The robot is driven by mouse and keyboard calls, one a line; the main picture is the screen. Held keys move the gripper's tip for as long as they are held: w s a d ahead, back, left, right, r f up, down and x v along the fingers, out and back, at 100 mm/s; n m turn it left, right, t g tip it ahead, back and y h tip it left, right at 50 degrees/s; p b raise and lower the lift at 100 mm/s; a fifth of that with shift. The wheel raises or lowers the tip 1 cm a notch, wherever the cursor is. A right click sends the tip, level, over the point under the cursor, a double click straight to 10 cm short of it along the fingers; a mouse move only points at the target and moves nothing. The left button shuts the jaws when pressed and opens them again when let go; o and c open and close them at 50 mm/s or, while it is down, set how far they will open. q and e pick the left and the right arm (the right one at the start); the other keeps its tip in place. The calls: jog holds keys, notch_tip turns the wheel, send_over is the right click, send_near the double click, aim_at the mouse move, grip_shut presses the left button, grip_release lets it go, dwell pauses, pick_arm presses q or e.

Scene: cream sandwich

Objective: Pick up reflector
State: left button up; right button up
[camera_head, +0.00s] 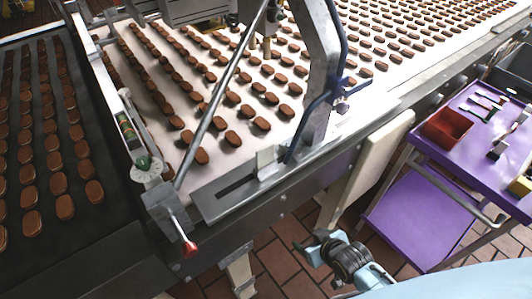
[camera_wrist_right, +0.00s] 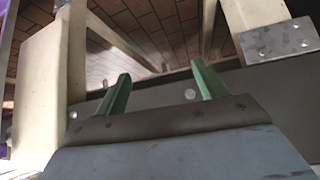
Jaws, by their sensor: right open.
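I cannot make out for sure which thing is the reflector. A small pale upright block (camera_head: 267,162) stands on the metal plate at the near edge of the conveyor. My right gripper (camera_head: 307,248) is in front of and below the conveyor's side, apart from that block, over the brick floor. In the right wrist view its two green fingers (camera_wrist_right: 160,76) stand apart with nothing between them. My left gripper is not in view.
The conveyor (camera_head: 225,160) carries many brown biscuits. A dark belt (camera_head: 100,240) lies left. A red-tipped lever (camera_head: 190,248) sticks out at the front. A purple cart (camera_head: 470,150) with a red bin (camera_head: 446,127) and tools stands right. Cream legs (camera_head: 375,160) flank the gripper.

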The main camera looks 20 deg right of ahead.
jog(key=w+a+r+t+y, duration=0.15)
jog(key=w+r, duration=0.25)
jog(key=r, duration=0.9)
jog(key=n+t+y+p, duration=0.2)
jog(key=t, duration=0.1)
send_near(266, 151)
jog(key=shift+h, duration=0.25)
jog(key=x, duration=1)
jog(key=shift+w+a, duration=0.15)
jog(key=shift+w, duration=0.05)
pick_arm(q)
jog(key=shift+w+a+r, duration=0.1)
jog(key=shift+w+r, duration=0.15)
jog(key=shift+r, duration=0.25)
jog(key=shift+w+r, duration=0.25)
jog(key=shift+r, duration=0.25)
pick_arm(e)
jog(key=c, duration=1.1)
